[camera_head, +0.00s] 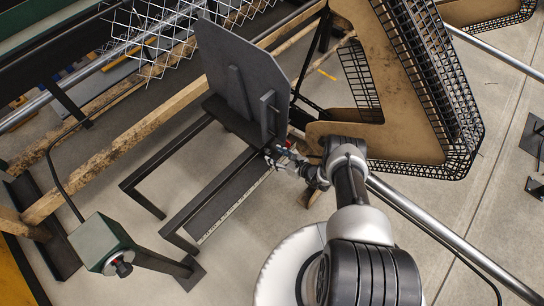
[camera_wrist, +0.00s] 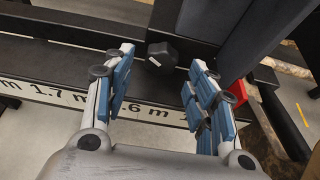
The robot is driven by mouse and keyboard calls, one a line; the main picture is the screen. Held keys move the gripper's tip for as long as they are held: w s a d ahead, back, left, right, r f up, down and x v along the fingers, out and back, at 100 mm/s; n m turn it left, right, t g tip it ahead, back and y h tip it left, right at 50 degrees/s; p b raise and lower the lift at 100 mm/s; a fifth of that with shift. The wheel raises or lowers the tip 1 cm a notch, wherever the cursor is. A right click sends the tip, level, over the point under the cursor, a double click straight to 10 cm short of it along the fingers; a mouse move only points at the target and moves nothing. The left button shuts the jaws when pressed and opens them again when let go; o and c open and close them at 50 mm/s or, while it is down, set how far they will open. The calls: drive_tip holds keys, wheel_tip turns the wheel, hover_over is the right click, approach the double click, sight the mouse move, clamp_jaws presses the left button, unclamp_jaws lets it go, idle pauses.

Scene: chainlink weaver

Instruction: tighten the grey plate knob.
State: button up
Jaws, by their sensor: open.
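The grey plate (camera_head: 240,75) stands upright on a dark frame in the head view. Its lower part shows as a dark slab in the wrist view (camera_wrist: 213,20). A dark, faceted knob (camera_wrist: 162,56) shows in the wrist view beside the foot of the plate, on the black frame. My gripper (camera_head: 277,158) is close to the right lower corner of the plate. In the wrist view my gripper (camera_wrist: 161,64) is open, with its blue-padded fingers apart on either side of the knob's position. No contact with the knob shows. In the head view I cannot make out the knob.
A red part (camera_wrist: 232,95) is close to the right finger. A ruler strip (camera_wrist: 60,95) with metre marks runs along the frame. A tan triangular guard with black mesh (camera_head: 400,75) stands right of the plate. A green box (camera_head: 100,242) is at lower left.

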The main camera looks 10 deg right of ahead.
sight(271, 154)
drive_tip(key=shift+b+x, duration=0.45)
drive_tip(key=shift+x, duration=1.1)
drive_tip(key=c, duration=1)
drive_tip(key=shift+m+g+y, duration=0.4)
drive_tip(key=shift+m+y, duration=0.3)
drive_tip(key=shift+m, duration=0.4)
drive_tip(key=o, duration=1)
